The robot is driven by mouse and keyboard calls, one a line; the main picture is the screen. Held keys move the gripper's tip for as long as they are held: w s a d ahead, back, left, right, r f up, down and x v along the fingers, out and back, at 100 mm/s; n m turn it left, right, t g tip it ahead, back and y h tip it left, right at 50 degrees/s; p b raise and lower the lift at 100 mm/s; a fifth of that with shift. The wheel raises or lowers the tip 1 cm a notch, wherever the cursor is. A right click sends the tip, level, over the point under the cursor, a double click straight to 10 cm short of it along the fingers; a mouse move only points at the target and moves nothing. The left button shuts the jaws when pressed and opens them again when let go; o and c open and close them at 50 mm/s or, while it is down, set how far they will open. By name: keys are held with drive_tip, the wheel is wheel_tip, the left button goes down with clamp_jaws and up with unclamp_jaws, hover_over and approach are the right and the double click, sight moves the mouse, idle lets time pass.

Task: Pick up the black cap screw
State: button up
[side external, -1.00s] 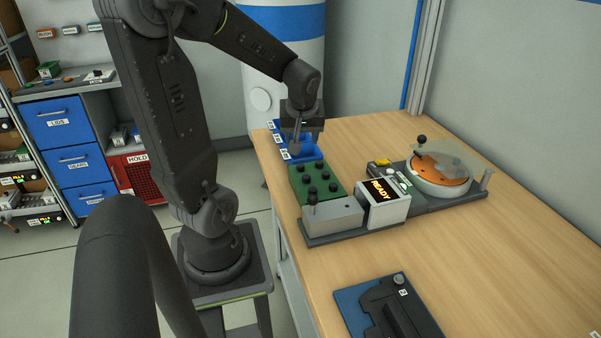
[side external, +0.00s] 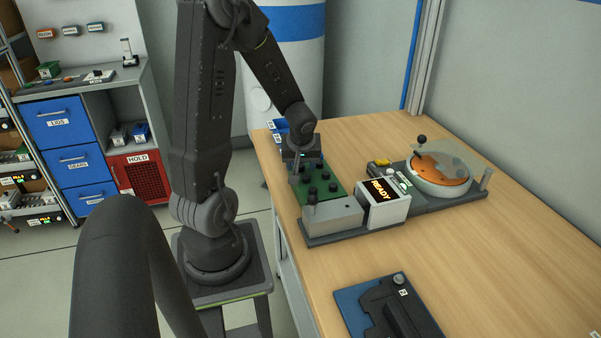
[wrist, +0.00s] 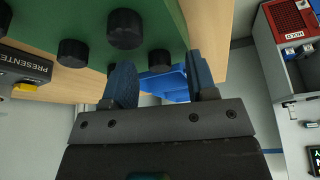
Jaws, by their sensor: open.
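Several black cap screws stand in a green block (side external: 336,199) on the workbench; one front screw (side external: 311,190) shows clearly in the side view. My gripper (side external: 304,178) is low over the back left part of the block and hides some screws there. In the wrist view the green block (wrist: 172,22) is at the top. One black cap screw (wrist: 160,61) appears in the gap between the two blue fingers of my gripper (wrist: 162,75). The jaws are open; contact with the screw cannot be told. Another screw (wrist: 124,28) and a third (wrist: 72,53) lie outside the gap.
Blue bins (side external: 278,127) stand behind the block at the bench edge. A grey box (side external: 335,214) and the READY display (side external: 384,202) are in front of it. A round turntable fixture (side external: 443,172) is to the right. The bench's right front is clear beyond a blue mat (side external: 350,310).

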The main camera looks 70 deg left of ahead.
clamp_jaws()
idle(0.5)
